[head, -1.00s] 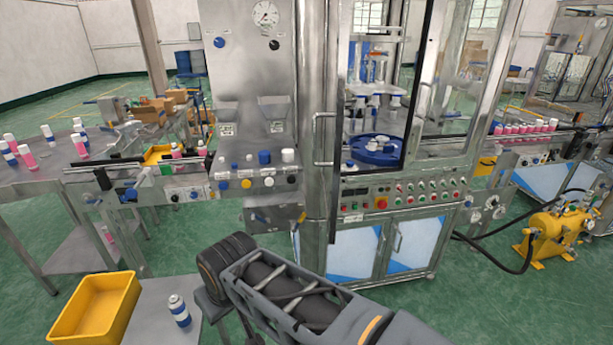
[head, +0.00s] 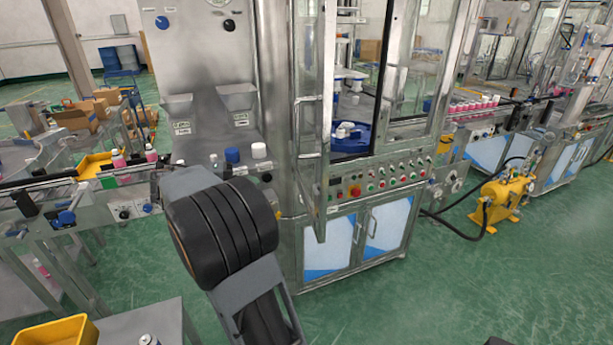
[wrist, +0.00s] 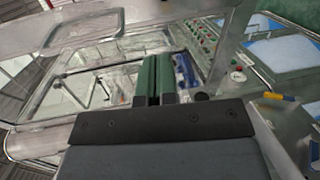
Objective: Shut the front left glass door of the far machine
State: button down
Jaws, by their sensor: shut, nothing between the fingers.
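The steel-framed glass door (head: 313,60) at the front left of the middle machine stands open, swung out towards me and seen nearly edge-on in the head view. Its bar handle (head: 297,122) is on the left edge. Behind it the opening shows a blue turntable (head: 352,142) with white parts. In the wrist view my gripper (wrist: 165,78) has its two green fingers together and empty. A metal frame with a bar handle (wrist: 85,42) shows beyond it at upper left; I cannot tell whether the fingers touch it. In the head view my arm hides the fingers.
The button panel (head: 380,185) is right of the door. A conveyor with pink bottles (head: 475,105) runs right, towards another glass-sided machine (head: 540,40). A yellow compressor (head: 503,197) with a black hose stands on the floor. A yellow bin (head: 55,332) is lower left.

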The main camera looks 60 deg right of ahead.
aim_at(317, 170)
jog(key=s+d+p, duration=0.1)
jog(key=s+d, duration=0.1)
jog(key=d, duration=0.1)
jog(key=s+d+m+g+p, duration=0.1)
jog(key=s+d, duration=0.2)
jog(key=s+d+r+g+p, duration=0.1)
jog(key=s+d, duration=0.2)
jog(key=shift+d+m+h, duration=0.3)
jog(key=shift+d+h, duration=0.1)
jog(key=shift+x, duration=0.9)
jog(key=shift+f, duration=0.15)
